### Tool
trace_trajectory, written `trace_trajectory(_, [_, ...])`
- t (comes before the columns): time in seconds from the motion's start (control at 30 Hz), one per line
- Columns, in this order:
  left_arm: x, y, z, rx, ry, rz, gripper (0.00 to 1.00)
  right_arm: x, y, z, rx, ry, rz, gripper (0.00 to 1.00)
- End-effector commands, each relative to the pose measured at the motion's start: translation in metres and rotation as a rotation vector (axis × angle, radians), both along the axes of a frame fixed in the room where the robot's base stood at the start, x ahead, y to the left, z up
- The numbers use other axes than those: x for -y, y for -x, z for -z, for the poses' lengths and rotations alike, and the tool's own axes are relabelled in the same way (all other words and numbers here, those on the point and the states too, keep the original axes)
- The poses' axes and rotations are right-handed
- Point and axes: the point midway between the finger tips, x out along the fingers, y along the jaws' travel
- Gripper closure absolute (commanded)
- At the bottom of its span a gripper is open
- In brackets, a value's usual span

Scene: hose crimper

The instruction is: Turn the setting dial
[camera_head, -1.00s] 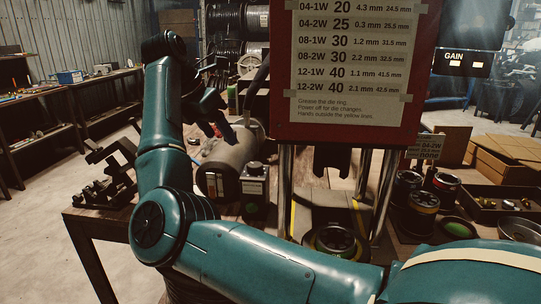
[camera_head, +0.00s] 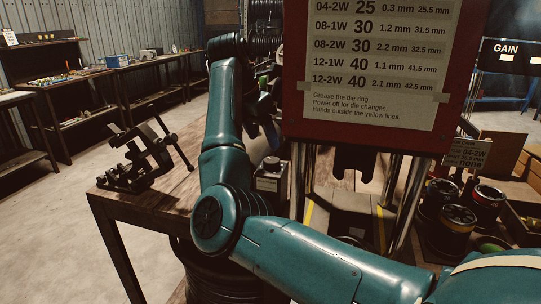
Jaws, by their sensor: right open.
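A small grey control box (camera_head: 268,184) stands on the wooden bench, just left of the press posts. A dark round knob (camera_head: 271,163) sits on its top; it looks like the setting dial, but its markings are too small to read. My right arm crosses the view from the lower right and bends up left of the box. My right gripper (camera_head: 270,132) is dark, points down and is open above and behind the knob, apart from it in the picture. The arm partly hides the gripper and the motor behind the box. My left gripper is not in view.
The red press panel (camera_head: 380,148) with its settings chart hangs over the chrome posts (camera_head: 404,210). A black clamp-like fixture (camera_head: 140,160) stands on the bench's left end. Round dies (camera_head: 457,218) stand at the right. Open floor (camera_head: 70,220) lies to the left.

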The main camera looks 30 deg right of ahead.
Motion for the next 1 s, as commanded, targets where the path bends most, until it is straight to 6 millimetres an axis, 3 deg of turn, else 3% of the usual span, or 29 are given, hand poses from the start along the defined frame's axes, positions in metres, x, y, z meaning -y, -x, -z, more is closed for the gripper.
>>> trace_trajectory(0.2, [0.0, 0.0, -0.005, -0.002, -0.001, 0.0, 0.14, 0.017, -0.001, 0.039, -0.004, 0.002, 0.002, 0.4])
trace_trajectory(0.4, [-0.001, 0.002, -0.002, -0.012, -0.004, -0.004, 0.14, 0.025, -0.003, 0.059, -0.001, 0.001, 0.0, 0.4])
trace_trajectory(0.77, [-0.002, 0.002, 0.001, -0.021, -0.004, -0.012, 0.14, 0.027, -0.004, 0.064, 0.001, 0.001, 0.001, 0.4])
trace_trajectory(1.0, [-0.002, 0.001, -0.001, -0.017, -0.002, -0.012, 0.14, 0.027, -0.004, 0.064, 0.001, 0.001, 0.0, 0.59])
